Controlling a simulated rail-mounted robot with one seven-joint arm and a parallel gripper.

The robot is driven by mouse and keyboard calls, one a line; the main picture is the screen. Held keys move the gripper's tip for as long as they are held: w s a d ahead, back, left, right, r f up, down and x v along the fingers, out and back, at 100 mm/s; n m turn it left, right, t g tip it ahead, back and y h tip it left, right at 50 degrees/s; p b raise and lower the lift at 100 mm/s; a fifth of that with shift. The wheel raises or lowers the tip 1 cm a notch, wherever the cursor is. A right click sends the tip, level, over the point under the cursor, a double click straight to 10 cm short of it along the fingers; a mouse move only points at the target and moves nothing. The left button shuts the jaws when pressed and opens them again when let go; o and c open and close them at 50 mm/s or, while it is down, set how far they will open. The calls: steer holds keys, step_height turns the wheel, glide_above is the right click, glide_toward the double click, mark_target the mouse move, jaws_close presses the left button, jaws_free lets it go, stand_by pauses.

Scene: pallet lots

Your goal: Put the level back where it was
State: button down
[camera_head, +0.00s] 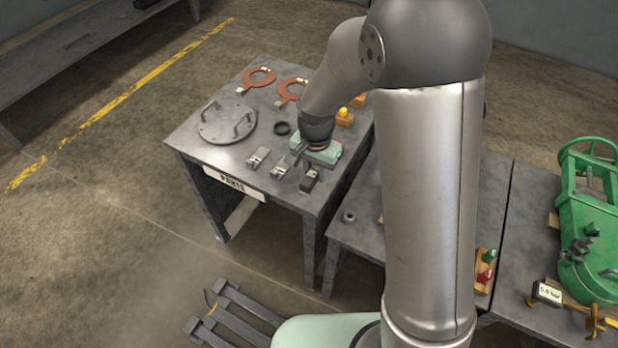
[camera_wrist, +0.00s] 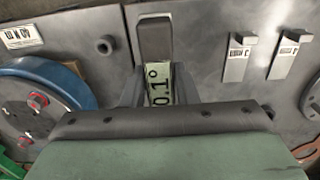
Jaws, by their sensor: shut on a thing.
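In the head view the level (camera_head: 309,180) shows close to the front right part of the parts bench (camera_head: 190,142), beside my gripper (camera_head: 307,165). My wrist hides part of it. I cannot tell whether its base touches the bench top.
A round plate with handles (camera_head: 228,122), a dark ring (camera_head: 282,128) and orange gaskets (camera_head: 258,77) lie farther back. A small nut-like ring (camera_head: 349,215) lies on the adjoining bench. A blue-rimmed disc (camera_wrist: 75,82) is nearby.

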mark_target(309, 172)
steer(key=f, duration=0.1)
steer(key=w+a, duration=0.1)
steer(key=f, duration=0.1)
steer(key=shift+w+a+f, duration=0.25)
steer(key=shift+f, duration=1.45)
steer(key=shift+f, duration=0.1)
steer(key=shift+f, duration=0.15)
steer(key=c, duration=1.1)
jaws_free()
